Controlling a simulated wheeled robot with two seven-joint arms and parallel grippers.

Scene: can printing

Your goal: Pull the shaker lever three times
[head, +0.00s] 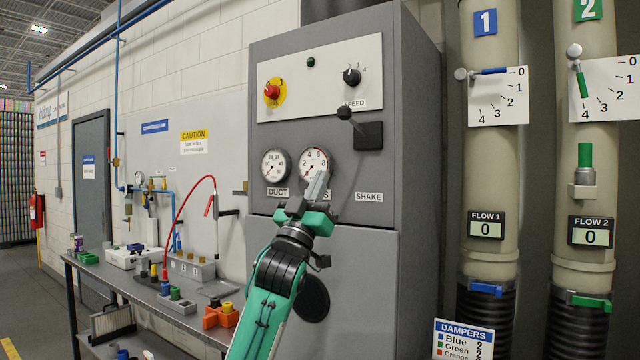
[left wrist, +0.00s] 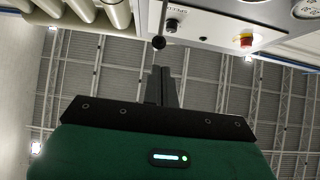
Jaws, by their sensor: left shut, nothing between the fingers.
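The shaker lever (head: 345,113) is a short rod with a black ball knob. It sticks out up and left from a black plate (head: 369,136) on the grey cabinet, above the SHAKE label (head: 369,196). My left gripper (head: 318,184) is shut and empty, below and left of the lever and apart from it. Its fingers point up and overlap the lower edge of the right gauge. In the left wrist view the shut fingers (left wrist: 161,86) point toward the black lever knob (left wrist: 158,42), with a gap between. My right gripper is in neither view.
The cabinet (head: 420,120) also bears a red knob (head: 272,91), a speed dial (head: 352,77) and two gauges (head: 276,165). Two duct pipes (head: 492,180) stand at the right. A workbench (head: 110,268) with tools and a red hose (head: 180,215) is at the left.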

